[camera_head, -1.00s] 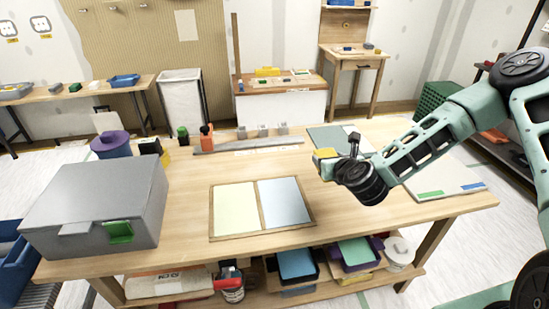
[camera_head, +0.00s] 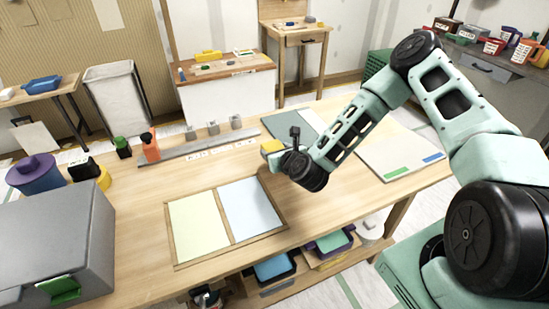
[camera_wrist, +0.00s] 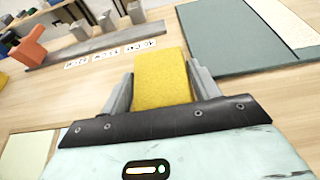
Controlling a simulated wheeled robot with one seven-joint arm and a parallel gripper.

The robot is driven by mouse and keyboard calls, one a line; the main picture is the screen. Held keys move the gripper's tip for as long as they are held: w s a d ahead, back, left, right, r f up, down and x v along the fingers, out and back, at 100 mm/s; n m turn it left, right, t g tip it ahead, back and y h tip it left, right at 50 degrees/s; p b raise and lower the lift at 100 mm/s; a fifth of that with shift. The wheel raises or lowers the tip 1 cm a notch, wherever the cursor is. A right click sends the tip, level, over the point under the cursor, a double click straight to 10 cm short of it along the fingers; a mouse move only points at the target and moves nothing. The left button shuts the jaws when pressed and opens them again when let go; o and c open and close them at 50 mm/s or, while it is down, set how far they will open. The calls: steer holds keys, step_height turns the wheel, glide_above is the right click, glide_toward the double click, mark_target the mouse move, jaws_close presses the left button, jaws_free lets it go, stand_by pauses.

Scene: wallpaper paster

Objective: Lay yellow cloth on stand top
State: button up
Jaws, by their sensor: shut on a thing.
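My gripper (camera_head: 273,149) is shut on a yellow cloth (camera_head: 270,145) and holds it over the wooden workbench, near the far middle. In the wrist view the cloth (camera_wrist: 162,80) is a thick, textured yellow block between the two grey fingers (camera_wrist: 160,72). Two wooden pieces could be the stand: a white-fronted cabinet with a wooden top (camera_head: 228,67) behind the bench, and a small wooden table (camera_head: 292,36) farther back. I cannot tell which one is meant. Small items lie on both tops.
On the workbench (camera_head: 145,238) lie a framed two-panel board (camera_head: 229,215), a grey metal ruler bar with blocks (camera_head: 212,141), teal sheets (camera_head: 285,130) and a white board (camera_head: 400,155). A grey box (camera_head: 60,240) fills the left side. A white bin (camera_head: 120,98) stands behind.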

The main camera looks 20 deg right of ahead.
steer(key=shift+f, duration=1.5)
steer(key=shift+f, duration=0.1)
steer(key=shift+f, duration=0.15)
steer(key=o, duration=1)
steer(key=shift+c, duration=0.2)
